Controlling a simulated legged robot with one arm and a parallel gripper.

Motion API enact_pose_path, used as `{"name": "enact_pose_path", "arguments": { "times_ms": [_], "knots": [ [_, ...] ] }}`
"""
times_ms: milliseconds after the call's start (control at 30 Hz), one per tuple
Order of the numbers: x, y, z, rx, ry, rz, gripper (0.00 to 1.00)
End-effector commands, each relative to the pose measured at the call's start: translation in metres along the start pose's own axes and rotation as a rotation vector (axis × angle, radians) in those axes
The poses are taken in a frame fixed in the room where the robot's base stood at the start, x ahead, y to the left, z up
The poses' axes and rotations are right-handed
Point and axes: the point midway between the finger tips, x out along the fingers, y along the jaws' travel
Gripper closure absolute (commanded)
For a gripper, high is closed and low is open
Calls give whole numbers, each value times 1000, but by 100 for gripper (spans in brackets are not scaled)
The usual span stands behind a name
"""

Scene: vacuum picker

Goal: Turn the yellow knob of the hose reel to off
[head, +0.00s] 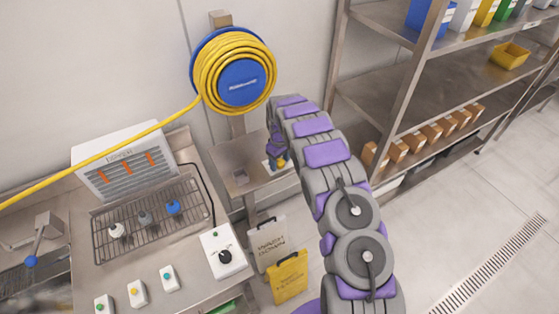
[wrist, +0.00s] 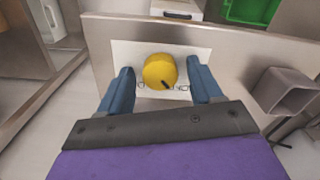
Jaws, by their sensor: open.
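The yellow knob (wrist: 160,71) is a round dial with a dark pointer mark at its lower right edge, on a white label plate (wrist: 123,54). The print on the plate is partly hidden and too small to read. My gripper (wrist: 163,85) is open, with one blue finger on each side of the knob and a gap on both sides. In the head view, my gripper (head: 279,163) is over a steel surface below the hose reel (head: 241,82), which has a blue hub and coiled yellow hose. A small part of the yellow knob (head: 281,162) shows there.
The yellow hose (head: 100,153) runs from the reel to the left. A bench with a wire rack (head: 150,222) and a white box with a black dial (head: 224,257) stands left. Steel shelves (head: 400,85) stand right. Open floor lies at the lower right.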

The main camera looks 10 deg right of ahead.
Motion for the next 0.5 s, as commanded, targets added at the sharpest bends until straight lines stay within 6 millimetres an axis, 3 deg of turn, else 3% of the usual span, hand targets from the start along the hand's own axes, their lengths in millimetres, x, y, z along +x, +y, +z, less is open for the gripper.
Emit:
{"name": "enact_pose_path", "arguments": {
  "times_ms": [233, 500],
  "knots": [
    [-19, 0, 0, 0, 0, 1, 35],
    [-77, 1, -1, 0, 3, 3, 35]
  ]
}}
